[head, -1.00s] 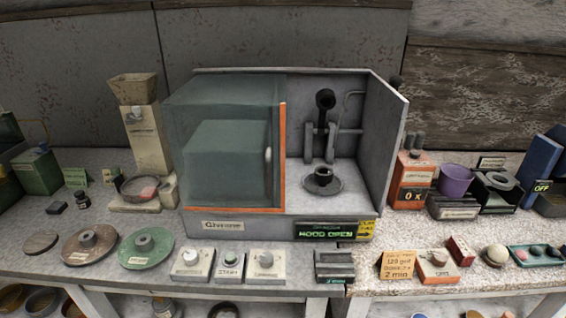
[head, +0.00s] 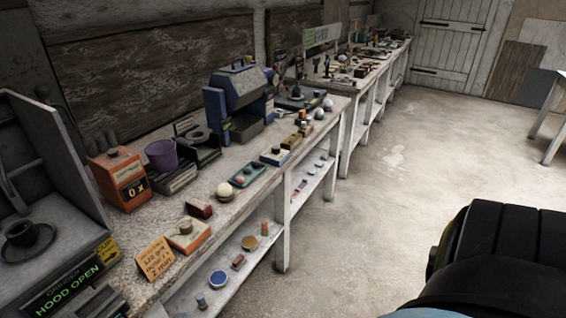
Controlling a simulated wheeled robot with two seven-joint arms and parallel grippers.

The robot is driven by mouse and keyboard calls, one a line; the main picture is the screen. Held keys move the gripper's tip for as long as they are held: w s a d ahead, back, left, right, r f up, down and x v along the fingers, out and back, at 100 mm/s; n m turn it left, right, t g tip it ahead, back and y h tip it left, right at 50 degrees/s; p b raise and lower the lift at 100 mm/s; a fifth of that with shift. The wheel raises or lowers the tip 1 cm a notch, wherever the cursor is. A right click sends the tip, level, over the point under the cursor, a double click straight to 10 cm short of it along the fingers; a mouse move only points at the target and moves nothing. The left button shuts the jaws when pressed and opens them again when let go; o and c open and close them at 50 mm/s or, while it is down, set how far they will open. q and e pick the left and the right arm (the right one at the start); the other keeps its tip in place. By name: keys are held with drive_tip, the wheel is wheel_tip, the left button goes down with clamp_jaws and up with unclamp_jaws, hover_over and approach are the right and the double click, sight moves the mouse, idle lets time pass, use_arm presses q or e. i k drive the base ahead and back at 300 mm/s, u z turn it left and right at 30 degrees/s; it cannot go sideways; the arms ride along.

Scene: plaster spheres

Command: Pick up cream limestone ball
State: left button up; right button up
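A cream ball (head: 224,190), which looks like the limestone ball, sits near the front edge of the long bench in the head view. What supports it underneath is too small to make out. Just behind it, a green tray (head: 262,178) holds several small balls, among them a pinkish one (head: 239,180). Neither of my grippers is in view. A black, rounded part of my own body fills the lower right corner.
A hooded cabinet stands at left. The floor (head: 390,200) to the right is clear.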

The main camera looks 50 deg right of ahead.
sight(224, 190)
drive_tip(key=z, duration=1.4)
drive_tip(key=i, duration=0.1)
drive_tip(key=u, duration=0.3)
